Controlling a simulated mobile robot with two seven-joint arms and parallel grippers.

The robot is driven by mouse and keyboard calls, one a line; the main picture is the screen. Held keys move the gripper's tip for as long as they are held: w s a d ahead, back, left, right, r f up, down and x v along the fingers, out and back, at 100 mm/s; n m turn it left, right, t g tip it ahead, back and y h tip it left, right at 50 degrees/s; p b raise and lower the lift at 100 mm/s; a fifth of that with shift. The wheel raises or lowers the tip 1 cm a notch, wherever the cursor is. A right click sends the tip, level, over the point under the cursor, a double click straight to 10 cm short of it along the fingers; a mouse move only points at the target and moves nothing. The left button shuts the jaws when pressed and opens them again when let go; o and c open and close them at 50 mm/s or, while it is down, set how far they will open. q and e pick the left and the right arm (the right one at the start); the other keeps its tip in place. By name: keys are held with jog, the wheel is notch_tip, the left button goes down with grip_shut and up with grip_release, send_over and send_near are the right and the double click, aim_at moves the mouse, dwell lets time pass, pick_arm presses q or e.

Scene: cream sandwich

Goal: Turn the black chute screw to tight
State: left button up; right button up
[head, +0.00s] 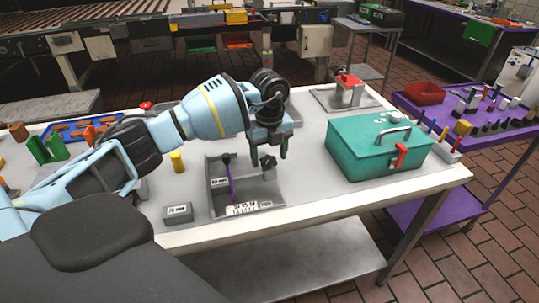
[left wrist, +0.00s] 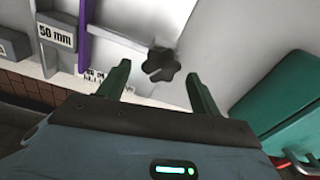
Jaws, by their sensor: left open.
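The black chute screw (left wrist: 161,64) is a dark lobed knob on the grey chute. In the left wrist view it lies just beyond the fingertips, between their lines. In the head view the knob (head: 269,163) shows at the chute's right side, just below my left gripper. My left gripper (head: 268,157) is open, fingers pointing down, with nothing between them; its two green fingers also show in the left wrist view (left wrist: 157,75). I cannot tell whether a finger touches the screw. The grey chute (head: 218,199) has a purple strip (head: 231,183) and a 50 mm label (left wrist: 54,34). My right gripper is not in view.
A teal toolbox (head: 350,155) with a red latch stands close to the right of the chute. A small grey block (head: 178,213) and a yellow cylinder (head: 177,162) are to the left. The white tabletop (head: 310,195) is clear in front of the toolbox.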

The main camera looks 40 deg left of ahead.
pick_arm(q)
jog(key=shift+f, duration=0.2)
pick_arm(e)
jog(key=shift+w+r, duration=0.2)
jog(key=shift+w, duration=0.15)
pick_arm(q)
jog(key=c, duration=1)
jog(key=shift+o, duration=0.2)
